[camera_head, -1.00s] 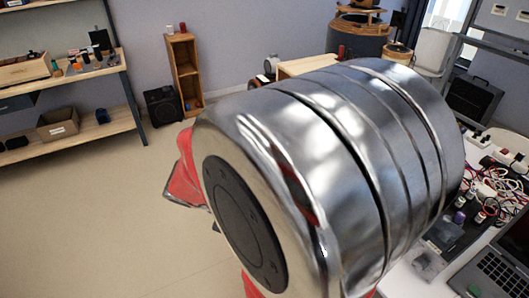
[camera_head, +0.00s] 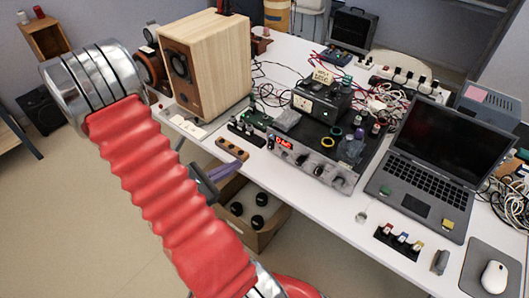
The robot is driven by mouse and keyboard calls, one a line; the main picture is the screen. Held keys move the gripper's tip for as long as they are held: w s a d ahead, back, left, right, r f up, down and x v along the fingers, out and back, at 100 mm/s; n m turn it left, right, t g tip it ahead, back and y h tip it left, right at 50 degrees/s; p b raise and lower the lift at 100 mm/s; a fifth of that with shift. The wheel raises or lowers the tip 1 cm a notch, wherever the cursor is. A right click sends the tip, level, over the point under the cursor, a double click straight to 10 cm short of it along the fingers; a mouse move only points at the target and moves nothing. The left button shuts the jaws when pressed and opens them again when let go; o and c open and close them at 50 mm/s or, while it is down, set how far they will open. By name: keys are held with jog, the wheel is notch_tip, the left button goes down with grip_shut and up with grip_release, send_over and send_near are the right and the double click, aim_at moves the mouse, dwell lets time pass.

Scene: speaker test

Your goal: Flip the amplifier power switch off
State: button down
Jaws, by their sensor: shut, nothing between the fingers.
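A dark unit with a silver front panel, probably the amplifier (camera_head: 312,163), stands on the white table right of the picture's middle. Its front has a red lit display (camera_head: 284,144) and several knobs. I cannot make out which small part is the power switch. My red ribbed arm and its silver joint fill the left of the view, in front of the table's left edge. My gripper cannot be made out; the arm may hide it. A small dark grey part shows at the arm's right side, but I cannot tell what it is.
A wooden speaker (camera_head: 207,62) stands at the table's back left. A black box with an outlet (camera_head: 320,97) is behind the front panel. A laptop (camera_head: 436,158), mouse (camera_head: 494,277) and tangled cables occupy the right. A cardboard box (camera_head: 262,238) with dark round items sits below.

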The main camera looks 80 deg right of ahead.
aim_at(271, 148)
notch_tip(271, 148, down, 6)
jog(key=d+n+t+h, duration=0.1)
jog(key=d+n, duration=0.1)
jog(key=n, duration=0.1)
jog(key=shift+s+d+n+t, duration=0.35)
jog(key=shift+s+n+t, duration=0.05)
jog(key=shift+s+d, duration=0.1)
jog(key=shift+r+x, duration=0.1)
jog(key=shift+x, duration=3.35)
jog(key=shift+r+x, duration=0.15)
jog(key=shift+x, duration=3.3)
